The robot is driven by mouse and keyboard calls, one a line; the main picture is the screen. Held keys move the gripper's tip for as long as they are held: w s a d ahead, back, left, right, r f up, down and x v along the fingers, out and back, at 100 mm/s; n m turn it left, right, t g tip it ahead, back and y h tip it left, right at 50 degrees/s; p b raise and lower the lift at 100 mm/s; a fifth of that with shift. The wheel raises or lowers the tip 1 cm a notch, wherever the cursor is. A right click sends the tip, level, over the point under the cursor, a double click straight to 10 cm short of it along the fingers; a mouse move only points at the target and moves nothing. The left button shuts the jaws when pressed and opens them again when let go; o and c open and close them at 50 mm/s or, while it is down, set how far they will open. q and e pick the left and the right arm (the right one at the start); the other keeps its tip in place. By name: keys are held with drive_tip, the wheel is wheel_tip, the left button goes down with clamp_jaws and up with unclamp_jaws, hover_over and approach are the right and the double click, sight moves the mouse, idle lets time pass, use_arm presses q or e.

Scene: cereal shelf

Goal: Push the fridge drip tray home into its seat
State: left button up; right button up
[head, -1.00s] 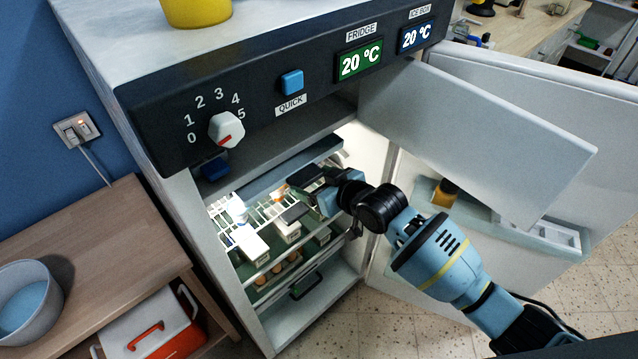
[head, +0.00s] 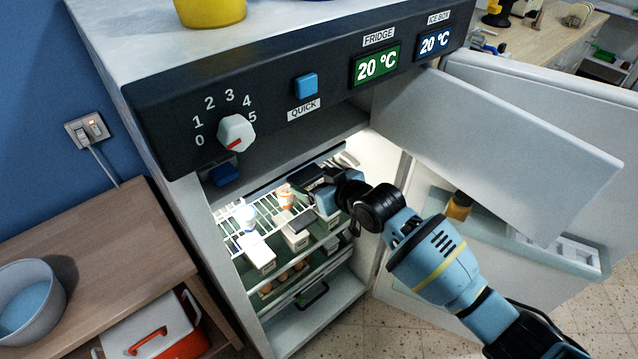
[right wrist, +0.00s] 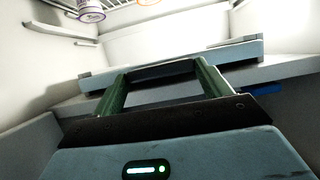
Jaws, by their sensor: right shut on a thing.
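The drip tray shows in the right wrist view as a pale blue-grey bar (right wrist: 172,70) across the fridge interior. In the head view only a thin dark edge of it shows under the ice box; its far side is hidden. My right gripper (head: 318,182) reaches into the open fridge, just above the upper wire shelf. In the right wrist view its green fingers (right wrist: 162,78) meet the tray's near edge, shut on it. Whether the tray sits fully in its seat cannot be seen. My left gripper is out of view.
Cartons and jars stand on the wire shelf (head: 232,222) close below my right gripper. The ice box door (head: 500,150) hangs open above my right arm. The fridge door's shelf (head: 560,262) is on the right. A dial (head: 236,132) is on the front panel.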

drive_tip(key=shift+w+a+b, duration=0.6)
drive_tip(key=shift+w+a, duration=0.3)
drive_tip(key=shift+w, duration=0.25)
drive_tip(key=o, duration=1.3)
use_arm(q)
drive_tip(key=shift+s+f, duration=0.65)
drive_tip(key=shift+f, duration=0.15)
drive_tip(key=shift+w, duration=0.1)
use_arm(e)
drive_tip(key=shift+p+v, duration=0.3)
drive_tip(key=shift+v, duration=0.85)
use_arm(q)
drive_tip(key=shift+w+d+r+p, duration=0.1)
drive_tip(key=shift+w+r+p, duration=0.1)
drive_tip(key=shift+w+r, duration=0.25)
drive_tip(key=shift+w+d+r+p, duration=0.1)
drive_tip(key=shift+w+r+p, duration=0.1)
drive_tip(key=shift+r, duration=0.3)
use_arm(e)
drive_tip(key=v, duration=0.5)
drive_tip(key=shift+s+d+r, duration=0.1)
drive_tip(key=shift+s+d, duration=0.05)
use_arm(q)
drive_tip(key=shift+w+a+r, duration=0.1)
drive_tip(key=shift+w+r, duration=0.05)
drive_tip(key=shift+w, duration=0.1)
